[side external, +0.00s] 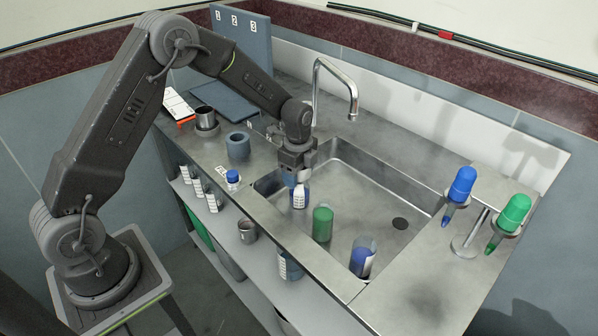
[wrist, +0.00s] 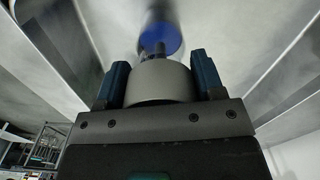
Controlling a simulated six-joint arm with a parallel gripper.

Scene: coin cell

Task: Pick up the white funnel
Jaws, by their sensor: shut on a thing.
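My gripper (side external: 297,177) points down over the near left edge of the sink. In the wrist view its two blue fingers (wrist: 159,65) are shut on a pale, round-walled piece, which I take to be the white funnel (wrist: 158,86). A narrow dark stem shows beyond it, in front of a round blue surface (wrist: 160,36). In the side view the fingers mostly hide the funnel. A bottle with blue contents and a white label (side external: 299,196) stands just below the gripper. I cannot tell whether the stem is in the bottle or above it.
A green-filled container (side external: 322,223) and a blue one (side external: 362,258) stand at the sink's near side. A stand at right holds blue (side external: 462,184) and green (side external: 514,212) vessels. A faucet (side external: 335,85) rises behind.

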